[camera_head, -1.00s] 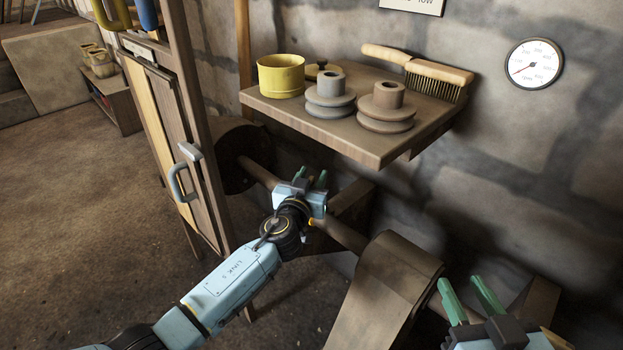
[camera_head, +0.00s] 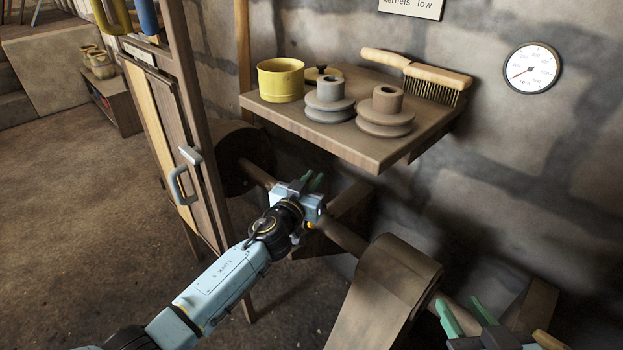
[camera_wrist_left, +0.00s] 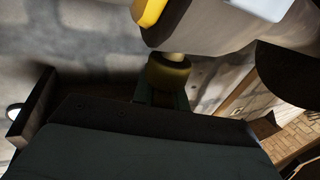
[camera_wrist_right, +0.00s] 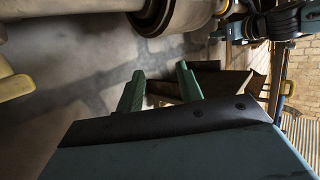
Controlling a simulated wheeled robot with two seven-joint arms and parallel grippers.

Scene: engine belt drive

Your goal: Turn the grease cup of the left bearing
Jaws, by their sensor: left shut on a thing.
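My left gripper (camera_head: 312,182) is at the shaft, below the wooden shelf. In the left wrist view its green fingers are shut on the brass grease cup (camera_wrist_left: 168,76), which sits on a pale stem. In the head view my gripper hides the cup and most of the left bearing. The brown shaft (camera_head: 342,236) runs past the gripper, down to the right. My right gripper (camera_head: 462,314) is at the lower right. Its two green fingers stand apart with nothing between them, also in the right wrist view (camera_wrist_right: 160,90).
The shelf (camera_head: 375,152) above holds a yellow tin (camera_head: 281,80), two stepped pulleys (camera_head: 328,100) and a brush (camera_head: 432,80). A broad belt (camera_head: 385,290) hangs over the shaft between my grippers. A wooden cabinet with a handle (camera_head: 182,184) stands left. A gauge (camera_head: 531,68) is on the wall.

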